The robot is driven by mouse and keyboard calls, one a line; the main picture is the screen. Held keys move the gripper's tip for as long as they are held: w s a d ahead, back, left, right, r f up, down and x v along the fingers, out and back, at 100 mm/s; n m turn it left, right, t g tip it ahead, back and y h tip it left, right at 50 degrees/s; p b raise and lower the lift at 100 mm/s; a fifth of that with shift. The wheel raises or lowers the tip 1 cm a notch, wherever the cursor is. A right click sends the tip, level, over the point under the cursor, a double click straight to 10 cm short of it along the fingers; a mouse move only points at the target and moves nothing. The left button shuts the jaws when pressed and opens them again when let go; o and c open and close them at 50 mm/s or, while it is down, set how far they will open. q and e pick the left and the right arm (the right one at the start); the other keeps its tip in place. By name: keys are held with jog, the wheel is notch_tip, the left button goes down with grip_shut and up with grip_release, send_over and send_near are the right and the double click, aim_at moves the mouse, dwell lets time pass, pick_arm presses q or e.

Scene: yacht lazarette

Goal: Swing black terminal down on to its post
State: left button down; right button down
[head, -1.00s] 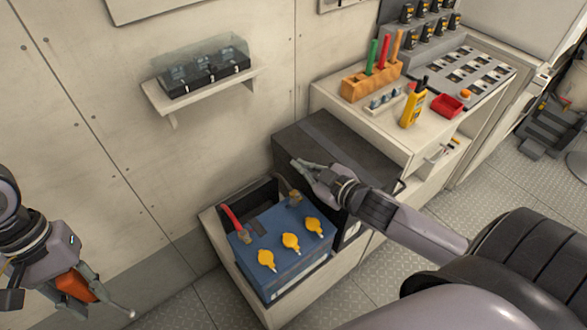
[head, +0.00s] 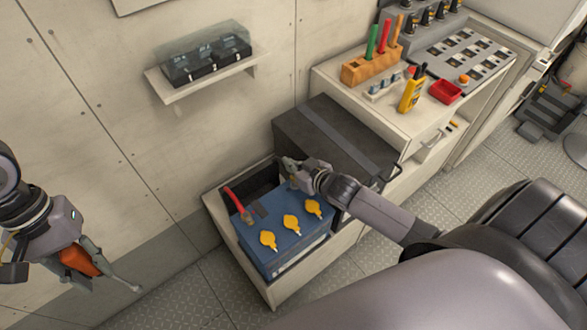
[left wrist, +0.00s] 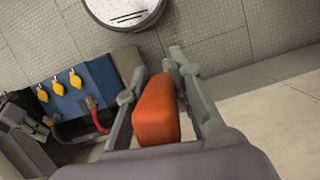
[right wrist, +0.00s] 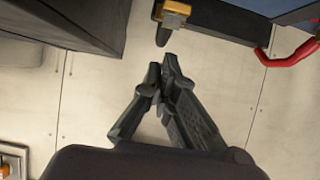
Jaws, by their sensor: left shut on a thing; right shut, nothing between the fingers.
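The blue battery (head: 283,252) sits in a pale open bin, with yellow caps on top. The black terminal shows in the right wrist view as a brass clamp (right wrist: 174,13) with a dark boot (right wrist: 163,36), at the battery's edge; in the head view my right gripper mostly hides it. Whether it is seated on its post I cannot tell. My right gripper (head: 285,165) is shut and empty; in the right wrist view its fingertips (right wrist: 165,62) are close to the boot, with a small gap in the picture. My left gripper (head: 100,275) is shut on an orange object (left wrist: 156,112), away from the battery.
A red cable (head: 234,199) runs to the battery's other rear corner. A dark grey box (head: 335,140) stands right beside the battery bin. A wall shelf (head: 205,80) with a clear-covered case is above. A workbench with tools (head: 370,68) is at right. The floor in front is clear.

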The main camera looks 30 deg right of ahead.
pick_arm(q)
jog(key=shift+s+r, duration=0.15)
pick_arm(e)
jog(key=shift+s+f, duration=0.2)
jog(key=shift+f, duration=0.3)
jog(key=shift+s+f, duration=0.2)
jog(key=shift+f, duration=0.25)
jog(key=shift+f, duration=0.1)
jog(key=shift+s+d+f, duration=0.15)
jog(key=shift+s+f, duration=0.3)
jog(key=shift+f, duration=0.35)
